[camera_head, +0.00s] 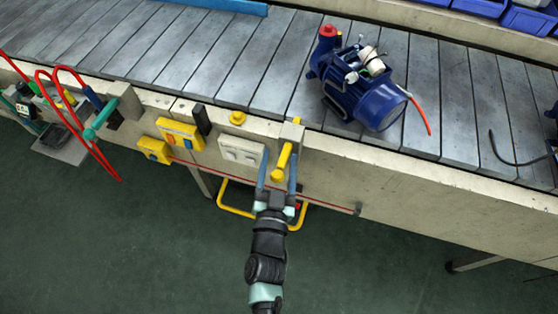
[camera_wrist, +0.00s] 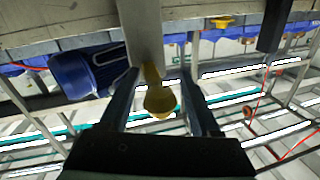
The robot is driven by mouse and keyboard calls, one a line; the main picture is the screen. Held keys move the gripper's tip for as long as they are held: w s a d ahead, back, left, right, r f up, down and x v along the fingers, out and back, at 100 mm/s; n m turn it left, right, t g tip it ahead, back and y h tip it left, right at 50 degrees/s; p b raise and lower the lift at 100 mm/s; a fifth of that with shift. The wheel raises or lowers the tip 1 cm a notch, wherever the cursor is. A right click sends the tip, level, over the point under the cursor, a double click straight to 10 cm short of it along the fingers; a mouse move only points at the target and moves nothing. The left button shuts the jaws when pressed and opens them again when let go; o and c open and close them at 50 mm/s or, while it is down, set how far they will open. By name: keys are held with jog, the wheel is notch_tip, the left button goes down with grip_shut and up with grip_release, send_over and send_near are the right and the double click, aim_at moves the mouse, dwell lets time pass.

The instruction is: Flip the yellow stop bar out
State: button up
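The yellow stop bar (camera_head: 283,160) hangs from a grey block (camera_head: 292,132) on the side of the conveyor and slopes down to a rounded knob. In the wrist view the stop bar (camera_wrist: 158,100) shows its knob towards me. My gripper (camera_head: 278,155) is open, with one blue finger on each side of the bar. In the wrist view my gripper (camera_wrist: 160,75) also has the bar between its fingers, with gaps visible on both sides. Whether a finger touches the bar higher up is hard to tell.
A blue pump (camera_head: 365,85) stands on the conveyor slats behind the bar. Left of the bar are a white socket box (camera_head: 241,150), a yellow button (camera_head: 238,118) and yellow boxes (camera_head: 180,134). A yellow tube frame (camera_head: 235,210) and a red cord (camera_head: 330,205) lie below.

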grip_shut()
jog(key=shift+a, duration=0.1)
